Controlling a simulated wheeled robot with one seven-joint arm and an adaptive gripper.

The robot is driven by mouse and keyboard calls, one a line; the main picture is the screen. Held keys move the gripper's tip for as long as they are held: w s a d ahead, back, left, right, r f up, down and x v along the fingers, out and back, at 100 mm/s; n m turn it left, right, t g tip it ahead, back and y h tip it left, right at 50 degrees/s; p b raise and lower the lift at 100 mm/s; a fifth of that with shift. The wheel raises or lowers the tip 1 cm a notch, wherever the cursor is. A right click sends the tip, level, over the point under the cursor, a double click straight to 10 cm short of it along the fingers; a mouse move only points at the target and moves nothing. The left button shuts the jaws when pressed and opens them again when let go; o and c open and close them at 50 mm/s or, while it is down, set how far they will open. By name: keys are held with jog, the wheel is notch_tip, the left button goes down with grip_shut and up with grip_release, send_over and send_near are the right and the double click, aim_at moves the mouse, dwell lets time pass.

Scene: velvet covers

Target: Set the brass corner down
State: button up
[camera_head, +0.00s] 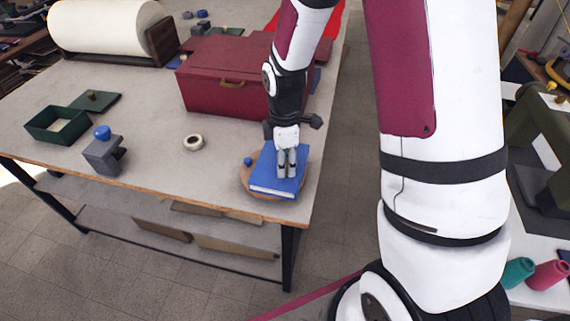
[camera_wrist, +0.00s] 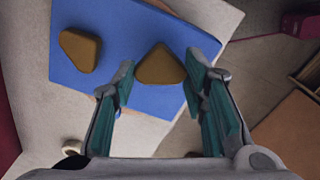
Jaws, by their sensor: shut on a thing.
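My gripper (camera_head: 287,172) is over the blue book (camera_head: 268,178) near the front right corner of the table. In the wrist view the fingers (camera_wrist: 158,76) are shut on a brass corner (camera_wrist: 160,66), a rounded triangular piece. It shows over the blue cover (camera_wrist: 112,35). I cannot tell whether it touches the cover. A second brass corner (camera_wrist: 80,48) lies on the cover to the left. In the head view the fingers hide the held corner.
The book rests on a round wooden board (camera_head: 249,185), with a small blue knob (camera_head: 248,161) beside it.

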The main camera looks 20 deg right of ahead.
jog(key=shift+f, duration=0.9)
jog(key=shift+f, duration=0.15)
jog(key=o, duration=0.9)
notch_tip(320, 180, up, 12)
jog(key=b, duration=0.1)
jog(key=shift+s+a+r+m+t, duration=0.1)
jog(key=shift+s+r+m+t, duration=0.85)
jog(key=shift+s+r+m, duration=1.8)
jog(key=shift+s+a+r+m+t, duration=0.15)
jog(key=shift+s+r+m+t, duration=0.75)
jog(key=shift+s+r+m, duration=1.9)
jog(key=shift+s+a+r+m+t, duration=0.1)
jog(key=shift+s+r+m+t, duration=0.85)
jog(key=shift+s+r+m, duration=1.75)
